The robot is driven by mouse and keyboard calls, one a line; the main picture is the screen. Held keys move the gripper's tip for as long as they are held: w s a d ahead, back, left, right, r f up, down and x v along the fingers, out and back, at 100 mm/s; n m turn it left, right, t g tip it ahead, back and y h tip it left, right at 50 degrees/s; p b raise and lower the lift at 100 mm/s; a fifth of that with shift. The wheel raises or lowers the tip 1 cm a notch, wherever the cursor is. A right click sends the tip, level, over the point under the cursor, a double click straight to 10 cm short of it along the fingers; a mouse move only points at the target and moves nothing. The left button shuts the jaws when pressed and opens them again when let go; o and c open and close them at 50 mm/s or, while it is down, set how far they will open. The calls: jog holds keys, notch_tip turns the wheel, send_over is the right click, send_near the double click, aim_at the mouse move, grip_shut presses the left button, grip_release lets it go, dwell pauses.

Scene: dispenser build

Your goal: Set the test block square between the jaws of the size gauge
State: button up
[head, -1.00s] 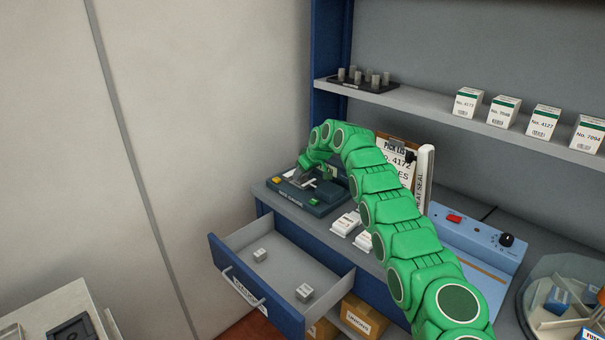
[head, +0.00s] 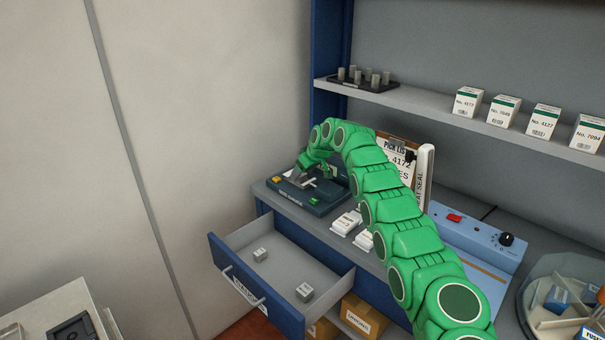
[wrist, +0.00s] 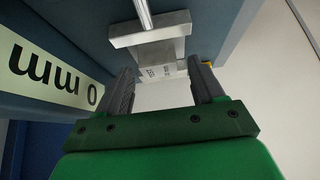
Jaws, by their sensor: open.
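The size gauge (head: 318,203) is a dark blue-grey device at the left end of the bench, with a yellow and a green button. In the wrist view, a pale metal T-shaped jaw piece (wrist: 150,31) of the gauge crosses near the top. The test block (wrist: 157,72), light grey with small printed lettering, lies just in front of that metal, between my fingertips. Whether it is square or touching both jaws cannot be told. My gripper (wrist: 160,70) is open, with a dark finger on each side of the block and gaps visible. In the head view my gripper (head: 298,173) is small at the gauge.
An open drawer (head: 240,242) below the gauge holds two small grey blocks. White packets (head: 346,222) lie right of the gauge, with a clipboard (head: 398,158) and a blue heat sealer (head: 480,240) beyond. A shelf (head: 420,108) runs above.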

jog(key=v, duration=1.1)
jog(key=shift+d+r, duration=0.2)
jog(key=shift+r, duration=0.05)
